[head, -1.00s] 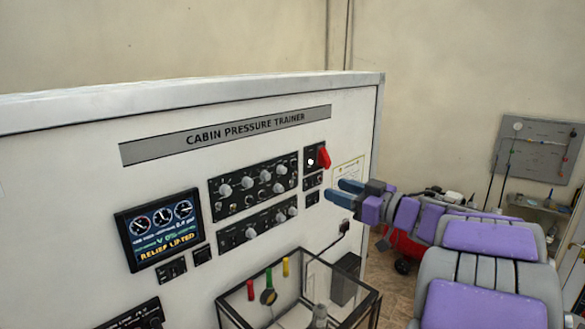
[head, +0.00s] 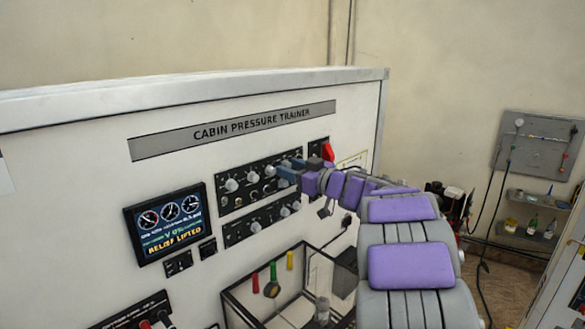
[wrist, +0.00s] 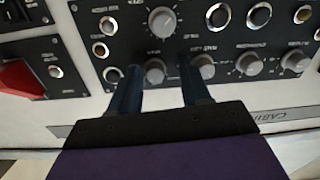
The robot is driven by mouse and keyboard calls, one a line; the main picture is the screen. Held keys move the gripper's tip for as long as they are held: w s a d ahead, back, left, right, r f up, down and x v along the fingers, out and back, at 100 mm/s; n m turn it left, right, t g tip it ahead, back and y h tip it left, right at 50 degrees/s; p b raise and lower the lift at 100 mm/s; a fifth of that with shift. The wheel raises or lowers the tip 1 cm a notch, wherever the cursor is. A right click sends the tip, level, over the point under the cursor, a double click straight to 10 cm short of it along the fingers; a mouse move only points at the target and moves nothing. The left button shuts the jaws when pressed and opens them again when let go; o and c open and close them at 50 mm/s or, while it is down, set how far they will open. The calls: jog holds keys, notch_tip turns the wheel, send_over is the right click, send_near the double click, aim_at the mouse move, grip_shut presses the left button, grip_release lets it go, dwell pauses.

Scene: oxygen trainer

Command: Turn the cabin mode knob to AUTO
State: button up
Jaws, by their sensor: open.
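The upper black control panel (head: 222,200) carries several grey knobs and also fills the top of the wrist view (wrist: 85,8). My gripper (head: 284,169) is in front of this panel's right part and hides some of its knobs. In the wrist view my gripper (wrist: 158,72) has two dark fingers apart, with a small grey knob (wrist: 155,73) showing between them. I cannot tell whether the fingers reach around it or hover in front. A second knob (wrist: 204,69) is just right of the right finger. The labels are too small to read, so I cannot tell which knob is cabin mode.
A red switch guard (head: 328,151) is right of the gripper, also in the wrist view (wrist: 18,79). A lower knob panel (head: 240,230) is below. The screen (head: 165,226) reads RELIEF LIFTED. A clear-sided box frame (head: 232,300) stands below the panels.

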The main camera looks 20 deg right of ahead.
jog(key=shift+w+d, duration=0.15)
jog(key=shift+d, duration=0.5)
jog(key=shift+c, duration=2.1)
jog(key=shift+a, duration=0.45)
jog(key=c, duration=0.3)
jog(key=shift+d+r, duration=0.1)
grip_shut()
